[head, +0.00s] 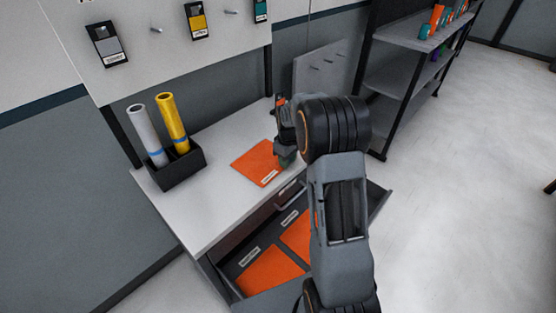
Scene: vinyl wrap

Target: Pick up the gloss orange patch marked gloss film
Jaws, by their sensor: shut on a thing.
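An orange patch (256,164) with a small white label is at the white worktop, its right edge at my gripper. My gripper (286,160) is shut on that edge; my arm partly hides the fingers. I cannot tell whether the patch lies flat or is slightly raised. Two more orange patches, a left one (270,275) and a right one (298,238), lie in the open drawer below, each with a white label nearby. The right one is partly hidden by my arm. The label print is too small to read, so I cannot tell which is gloss film.
The open drawer (222,284) juts out from the worktop (215,212). A black holder (178,170) with a grey roll (147,135) and a yellow roll (173,122) stands at the worktop's left. Shelves (408,80) stand behind at right. The floor at right is clear.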

